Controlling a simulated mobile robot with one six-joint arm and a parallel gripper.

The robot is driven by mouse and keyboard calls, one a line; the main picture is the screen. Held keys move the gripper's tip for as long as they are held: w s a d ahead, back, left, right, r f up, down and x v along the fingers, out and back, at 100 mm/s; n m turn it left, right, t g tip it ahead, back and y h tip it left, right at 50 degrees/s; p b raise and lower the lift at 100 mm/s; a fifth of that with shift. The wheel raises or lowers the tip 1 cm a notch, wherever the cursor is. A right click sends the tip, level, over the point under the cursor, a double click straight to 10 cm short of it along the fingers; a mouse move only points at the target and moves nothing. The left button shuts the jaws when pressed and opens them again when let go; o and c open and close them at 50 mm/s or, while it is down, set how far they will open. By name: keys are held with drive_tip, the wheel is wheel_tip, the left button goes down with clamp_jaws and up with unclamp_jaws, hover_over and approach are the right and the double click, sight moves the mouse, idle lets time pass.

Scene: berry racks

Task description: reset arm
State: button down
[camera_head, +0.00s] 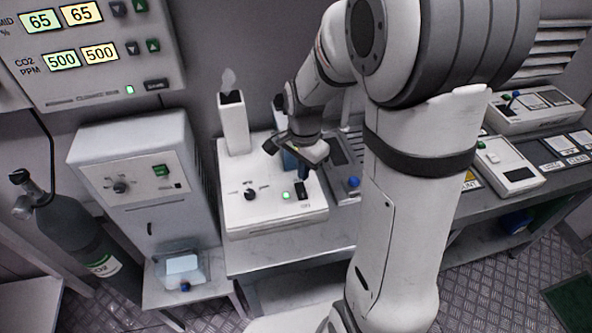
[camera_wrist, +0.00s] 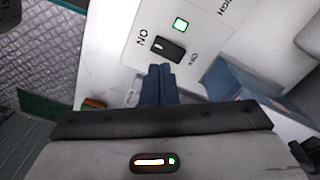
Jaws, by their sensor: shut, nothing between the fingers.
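My gripper (camera_wrist: 160,84) shows in the wrist view with its two blue fingers together and nothing between them. Ahead of the fingertips is a black rocker switch (camera_wrist: 168,48) on a white panel, with the words ON and OFF beside it and a lit green lamp (camera_wrist: 180,25). I cannot tell whether the fingertips touch the panel. In the head view, my arm reaches down over the white machine (camera_head: 245,215) on the bench, and my gripper's fingers are mostly hidden. The same switch (camera_head: 301,190) and green lamp (camera_head: 286,195) show on the machine's front, next to a black knob.
A white cabinet (camera_head: 140,125) and a dark gas cylinder (camera_head: 75,235) stand at the left. A clear container (camera_head: 182,268) sits on a low shelf. More white devices (camera_head: 508,165) stand on the bench at the right. A control panel (camera_head: 85,45) hangs at upper left.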

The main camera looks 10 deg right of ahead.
drive_tip(key=s+r+n+t, duration=0.3)
drive_tip(key=s+r+n, duration=0.8)
drive_tip(key=s, duration=0.3)
drive_tip(key=shift+d+r+n, duration=0.2)
drive_tip(key=shift+n, duration=0.3)
drive_tip(key=shift+s, duration=0.1)
